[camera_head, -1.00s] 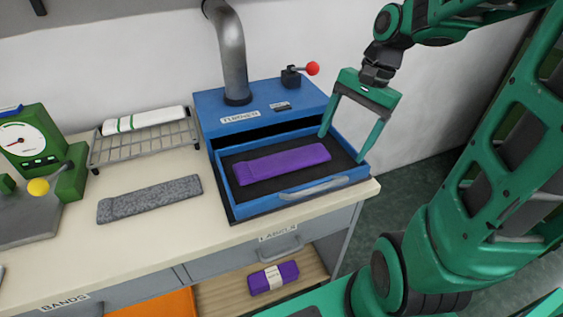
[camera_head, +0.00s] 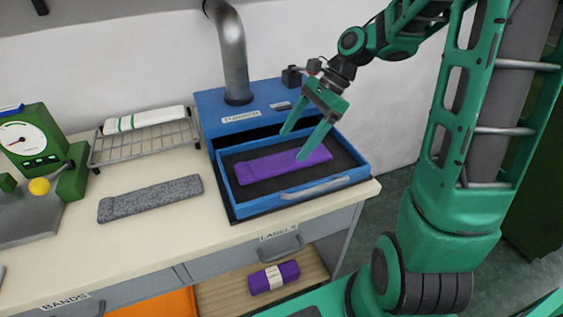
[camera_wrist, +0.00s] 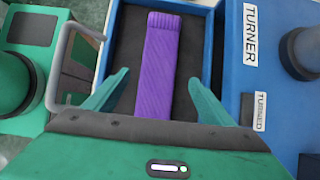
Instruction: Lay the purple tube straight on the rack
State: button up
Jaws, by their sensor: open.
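The purple tube (camera_head: 270,167) lies flat in the open drawer (camera_head: 245,205) of the blue turner box (camera_head: 213,107). In the wrist view the purple tube (camera_wrist: 158,70) runs lengthwise between my fingers. My gripper (camera_head: 294,146) is open above the right end of the tube, its fingers apart and holding nothing. The wire rack (camera_head: 150,152) stands at the back left of the bench. A white tube with green stripes (camera_head: 144,119) lies on the rack towards its back.
A green dial scale (camera_head: 28,143) stands at the left. A metal pipe (camera_head: 231,55) rises from the turner. A banded purple bundle (camera_head: 274,277) sits on the shelf below.

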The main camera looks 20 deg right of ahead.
aim_at(284, 159)
jog(key=shift+x, duration=2.7)
jog(key=shift+s+d+f, duration=0.1)
jog(key=shift+d, duration=0.05)
jog(key=c, duration=1.2)
jog(key=shift+c, duration=0.2)
